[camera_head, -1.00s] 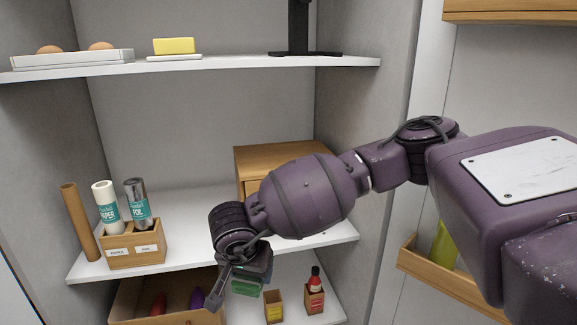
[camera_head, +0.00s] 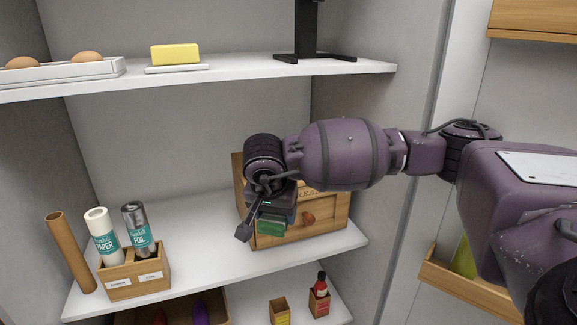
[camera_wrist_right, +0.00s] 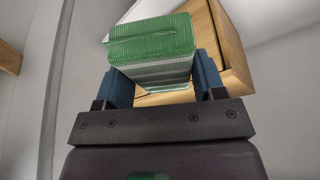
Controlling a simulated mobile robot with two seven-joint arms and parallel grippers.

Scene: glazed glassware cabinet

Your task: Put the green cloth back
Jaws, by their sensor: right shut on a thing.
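My right gripper (camera_head: 272,212) is in front of the wooden bread box (camera_head: 325,213) on the middle shelf. It is shut on the folded green cloth (camera_head: 270,228), which shows as a small green and pale block below the gripper. In the right wrist view the green cloth (camera_wrist_right: 150,42) is a ribbed, folded stack between the two blue fingers (camera_wrist_right: 163,82), with the wooden box (camera_wrist_right: 225,50) behind it. Whether the cloth touches the box or the shelf cannot be told. My left gripper is not in view.
A wooden holder (camera_head: 135,278) with paper and foil rolls stands at the left of the middle shelf (camera_head: 205,245), beside a cardboard tube (camera_head: 72,252). The upper shelf (camera_head: 230,72) holds a yellow butter block (camera_head: 175,54), eggs and a black stand. Small boxes (camera_head: 280,310) stand below.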

